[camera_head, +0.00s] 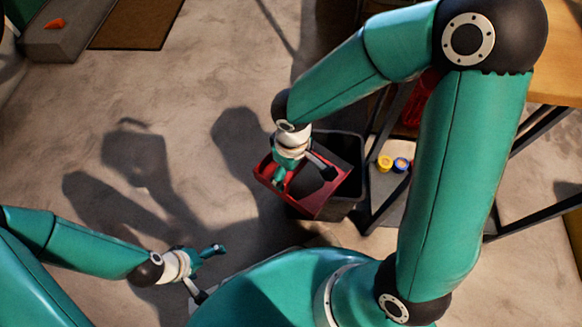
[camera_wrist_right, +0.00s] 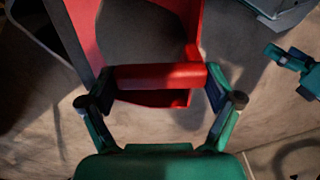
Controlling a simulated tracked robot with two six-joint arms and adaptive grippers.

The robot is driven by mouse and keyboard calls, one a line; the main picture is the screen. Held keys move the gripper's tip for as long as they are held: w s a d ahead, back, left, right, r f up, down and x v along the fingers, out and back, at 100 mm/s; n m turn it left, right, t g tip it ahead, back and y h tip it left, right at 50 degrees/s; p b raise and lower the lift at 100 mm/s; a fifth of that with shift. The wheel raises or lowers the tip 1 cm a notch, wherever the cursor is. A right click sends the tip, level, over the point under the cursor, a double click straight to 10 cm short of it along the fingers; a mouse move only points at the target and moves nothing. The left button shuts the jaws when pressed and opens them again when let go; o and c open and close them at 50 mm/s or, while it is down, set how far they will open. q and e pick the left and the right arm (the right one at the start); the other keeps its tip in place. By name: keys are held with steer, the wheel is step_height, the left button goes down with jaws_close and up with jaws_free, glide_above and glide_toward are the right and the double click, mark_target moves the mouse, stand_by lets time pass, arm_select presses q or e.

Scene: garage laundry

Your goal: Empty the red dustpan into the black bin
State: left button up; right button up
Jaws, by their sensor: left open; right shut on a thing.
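The red dustpan (camera_head: 322,206) is held in the air by my right gripper (camera_head: 304,177), which is shut on its handle (camera_wrist_right: 160,77). In the head view the dustpan overlaps the black bin (camera_head: 352,146), covering much of its opening. The height between them is hard to judge. The dustpan's inside looks dark, and I cannot make out its contents. In the right wrist view the red pan extends away from the handle, with a dark rimmed shape at the upper left that may be the bin. My left gripper (camera_head: 211,272) is open and empty, low and left of the bin.
A wooden-topped table (camera_head: 558,50) with dark metal legs stands at the right. A yellow lid (camera_head: 385,162) and a blue one (camera_head: 401,164) sit beside the bin. A brown mat (camera_head: 135,24) lies at the top left. The concrete floor left of the bin is clear.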

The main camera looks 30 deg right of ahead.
steer(key=shift+f+b, duration=0.4)
steer(key=shift+f, duration=0.3)
step_height(320, 180, down, 2)
steer(key=b, duration=0.2)
steer(key=shift+f+b, duration=0.25)
steer(key=shift+b, duration=0.05)
steer(key=r+p, duration=0.1)
steer(key=p, duration=0.2)
steer(key=shift+w+d+r+y+p, duration=0.1)
steer(key=shift+d+r+y+p, duration=0.2)
steer(key=shift+r+p, duration=0.1)
steer(key=d+r+y+p, duration=0.1)
steer(key=p, duration=0.6)
steer(key=w+d+r+g+y+p, duration=0.1)
steer(key=d+r+p, duration=0.1)
steer(key=p, duration=0.5)
steer(key=shift+w+g+y, duration=0.2)
steer(key=shift+g+y, duration=0.1)
steer(key=shift+y, duration=0.1)
steer(key=shift+w+d+r+g+y+p, duration=0.3)
steer(key=shift+d+y+p, duration=0.1)
steer(key=shift+d+y, duration=0.2)
steer(key=shift+w+d+r+g+y+p, duration=0.2)
steer(key=shift+w+d+y+p, duration=0.2)
steer(key=shift+d, duration=0.25)
steer(key=shift+w+d+r+g+y+p, duration=0.25)
steer(key=shift+d+y+p, duration=0.2)
steer(key=shift+d+y, duration=0.15)
